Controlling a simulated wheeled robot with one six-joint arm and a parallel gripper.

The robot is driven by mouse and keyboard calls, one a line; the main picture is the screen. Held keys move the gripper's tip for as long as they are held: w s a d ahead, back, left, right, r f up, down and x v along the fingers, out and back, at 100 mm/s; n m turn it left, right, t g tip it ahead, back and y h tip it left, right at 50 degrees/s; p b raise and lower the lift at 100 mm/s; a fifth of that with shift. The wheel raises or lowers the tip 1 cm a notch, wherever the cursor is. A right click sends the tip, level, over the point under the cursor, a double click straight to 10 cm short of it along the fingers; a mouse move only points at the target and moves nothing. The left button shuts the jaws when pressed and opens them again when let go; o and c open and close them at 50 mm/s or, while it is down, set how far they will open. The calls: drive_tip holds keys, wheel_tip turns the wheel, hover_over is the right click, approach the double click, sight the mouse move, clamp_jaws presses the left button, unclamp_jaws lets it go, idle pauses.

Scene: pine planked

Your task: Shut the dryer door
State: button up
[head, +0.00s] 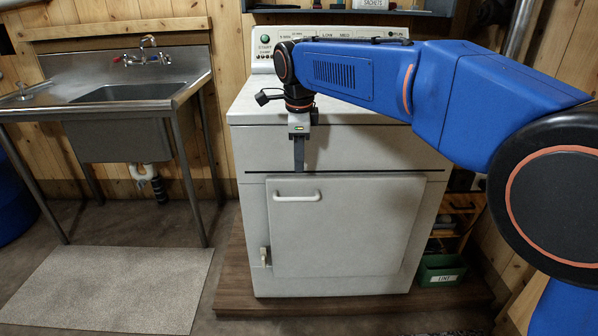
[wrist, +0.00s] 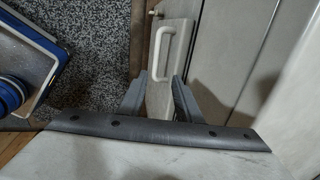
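The white dryer (head: 400,148) stands against the plank wall. My gripper (head: 299,165) points down in front of the dryer, above the handle. In the wrist view my gripper (wrist: 159,80) has its two grey fingers apart with nothing held between them.
A steel sink (head: 125,92) on legs stands to the left, with a grey mat (head: 110,288) on the floor before it. A green box (head: 440,270) sits right of the dryer. The dryer stands on a wooden platform (head: 300,305). Floor between mat and platform is clear.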

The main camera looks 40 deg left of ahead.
drive_tip(key=shift+v, duration=2)
drive_tip(key=shift+w, duration=0.1)
